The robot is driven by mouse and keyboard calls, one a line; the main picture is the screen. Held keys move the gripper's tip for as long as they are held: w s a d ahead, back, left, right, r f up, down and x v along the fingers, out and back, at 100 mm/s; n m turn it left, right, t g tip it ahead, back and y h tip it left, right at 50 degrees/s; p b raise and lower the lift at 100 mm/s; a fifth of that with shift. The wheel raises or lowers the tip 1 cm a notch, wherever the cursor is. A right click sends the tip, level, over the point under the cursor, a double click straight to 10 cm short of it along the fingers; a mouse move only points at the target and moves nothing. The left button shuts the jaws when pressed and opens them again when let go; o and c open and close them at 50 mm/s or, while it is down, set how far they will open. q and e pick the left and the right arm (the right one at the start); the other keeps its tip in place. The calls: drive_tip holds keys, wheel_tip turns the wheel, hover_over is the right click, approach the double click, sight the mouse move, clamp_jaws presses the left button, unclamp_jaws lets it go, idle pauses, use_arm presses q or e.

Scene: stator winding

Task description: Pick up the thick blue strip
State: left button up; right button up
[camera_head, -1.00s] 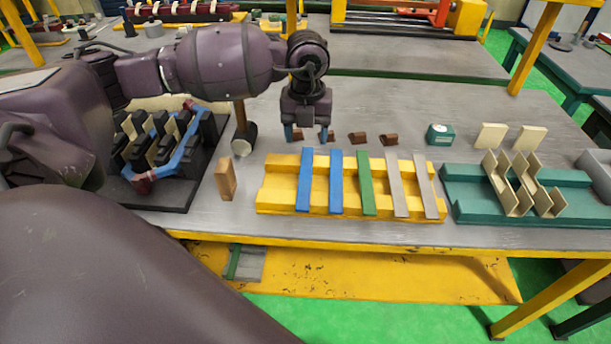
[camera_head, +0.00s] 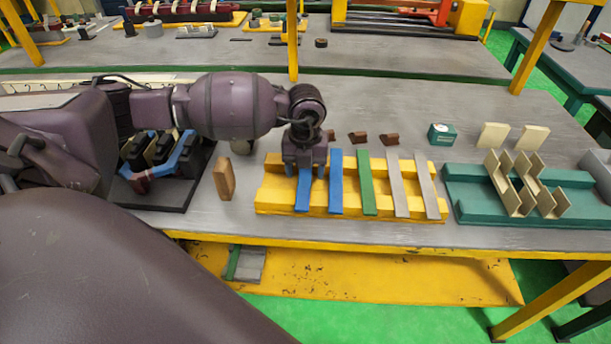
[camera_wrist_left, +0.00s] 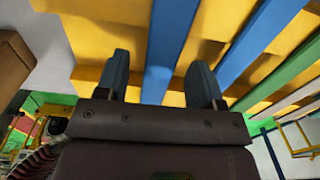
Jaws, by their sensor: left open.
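Two blue strips lie across the yellow rack (camera_head: 275,190). The left blue strip (camera_head: 302,195) is the leftmost of the row, and the other blue strip (camera_head: 338,190) is just right of it. I cannot tell surely from here which is thicker. My left gripper (camera_head: 304,172) is open over the far part of the left blue strip and hides its far end. In the left wrist view, the left gripper (camera_wrist_left: 161,80) has one finger on each side of the left blue strip (camera_wrist_left: 170,40), apart from it. The right gripper is out of view.
A green strip (camera_head: 367,185) and two grey strips (camera_head: 398,185) lie farther right on the rack. A wooden block (camera_head: 224,179) stands left of it. A green rack (camera_head: 466,200) with cream pieces is to the right. Small brown pieces (camera_head: 359,137) lie behind.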

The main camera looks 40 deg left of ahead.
use_arm(q)
drive_tip(key=c, duration=1.1)
drive_tip(key=shift+r, duration=0.1)
